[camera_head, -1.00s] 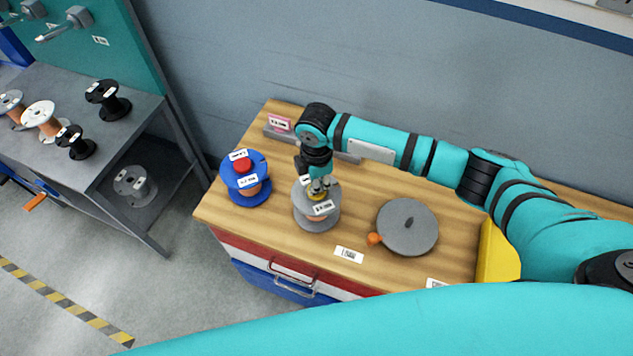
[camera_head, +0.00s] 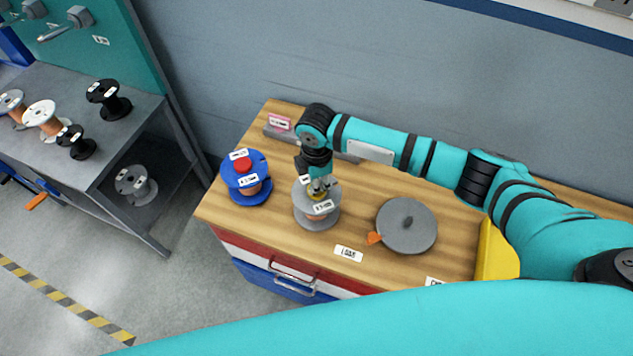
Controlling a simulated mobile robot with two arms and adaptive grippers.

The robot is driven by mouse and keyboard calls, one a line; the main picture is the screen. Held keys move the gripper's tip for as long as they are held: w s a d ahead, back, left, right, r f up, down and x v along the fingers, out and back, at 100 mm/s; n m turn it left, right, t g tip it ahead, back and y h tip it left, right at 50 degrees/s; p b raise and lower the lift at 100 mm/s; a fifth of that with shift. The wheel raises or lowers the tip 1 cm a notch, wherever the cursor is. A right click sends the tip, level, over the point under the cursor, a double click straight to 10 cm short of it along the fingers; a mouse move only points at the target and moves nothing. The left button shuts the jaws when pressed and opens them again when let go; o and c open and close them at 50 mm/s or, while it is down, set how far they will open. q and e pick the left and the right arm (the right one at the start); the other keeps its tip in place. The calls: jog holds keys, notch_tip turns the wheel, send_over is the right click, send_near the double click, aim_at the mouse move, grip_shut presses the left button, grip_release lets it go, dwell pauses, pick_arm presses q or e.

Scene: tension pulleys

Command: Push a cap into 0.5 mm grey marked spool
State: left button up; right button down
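The grey spool (camera_head: 316,222) stands upright on the wooden bench top, with copper-coloured wire and a white label whose text is too small to read. A small yellow cap (camera_head: 318,195) is at the middle of its top. My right gripper (camera_head: 319,188) points straight down over the spool, its fingertips close together around the yellow cap. The fingers partly hide the cap, so I cannot tell how deep it sits. My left gripper is out of view.
A blue spool (camera_head: 246,196) with a red cap (camera_head: 242,164) stands just left of the grey spool. A grey disc (camera_head: 407,232) with an orange knob (camera_head: 374,238) lies to the right. A side table (camera_head: 65,100) with several spools stands at far left.

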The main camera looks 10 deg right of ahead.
jog(key=shift+s+f, duration=0.15)
jog(key=shift+f, duration=0.05)
notch_tip(320, 180, up, 2)
jog(key=shift+r+p, duration=0.15)
jog(key=shift+p, duration=1.05)
notch_tip(320, 180, up, 3)
jog(key=p, duration=0.2)
jog(key=shift+p, duration=0.35)
jog(key=shift+r+p, duration=0.3)
jog(key=shift+r, duration=0.7)
